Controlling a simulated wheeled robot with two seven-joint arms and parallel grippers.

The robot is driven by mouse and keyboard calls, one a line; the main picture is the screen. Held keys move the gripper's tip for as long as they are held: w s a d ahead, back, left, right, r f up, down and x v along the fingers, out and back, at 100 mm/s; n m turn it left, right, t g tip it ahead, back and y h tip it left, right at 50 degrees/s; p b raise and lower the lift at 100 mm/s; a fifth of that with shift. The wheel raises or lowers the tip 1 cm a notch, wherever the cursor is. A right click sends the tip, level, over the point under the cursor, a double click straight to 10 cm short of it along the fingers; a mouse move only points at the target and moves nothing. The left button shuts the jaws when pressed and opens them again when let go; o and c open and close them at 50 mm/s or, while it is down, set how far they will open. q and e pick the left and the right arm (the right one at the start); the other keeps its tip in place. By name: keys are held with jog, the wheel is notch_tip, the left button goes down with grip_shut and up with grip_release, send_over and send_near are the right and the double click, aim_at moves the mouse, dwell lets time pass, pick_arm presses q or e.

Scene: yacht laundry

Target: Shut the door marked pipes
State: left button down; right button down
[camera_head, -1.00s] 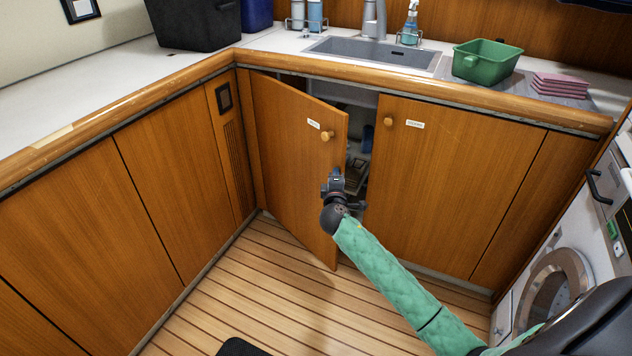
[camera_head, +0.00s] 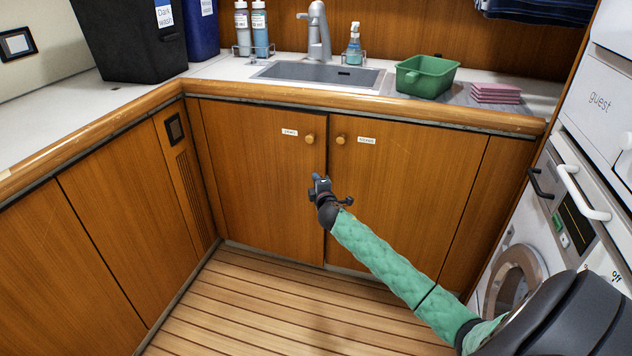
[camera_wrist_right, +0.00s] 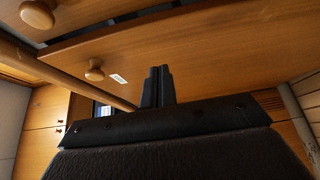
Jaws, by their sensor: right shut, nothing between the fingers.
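The left door (camera_head: 262,175) under the sink carries a small white label (camera_head: 290,132), too small to read surely, and a round wooden knob (camera_head: 310,138). In the head view it looks almost flush with the right door. The wrist view shows a knob (camera_wrist_right: 95,70) and label (camera_wrist_right: 118,79) on a panel with a dark gap along its edge, so it may stand slightly ajar. My right gripper (camera_head: 318,184) is shut and empty, in front of this door near its free edge, below the knob. I cannot tell whether it touches. My left gripper is out of view.
The right door (camera_head: 405,190) beside it is shut, with its own knob (camera_head: 341,139). The counter above holds a sink (camera_head: 320,73), a green tub (camera_head: 426,77) and pink cloths (camera_head: 496,92). A washing machine (camera_head: 530,262) stands at the right. The floor (camera_head: 270,310) is clear.

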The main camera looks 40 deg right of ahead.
dwell(0.4)
jog(key=p+v, duration=0.2)
jog(key=v, duration=0.5)
jog(key=shift+s+a, duration=0.15)
jog(key=shift+s, duration=0.25)
dwell(0.3)
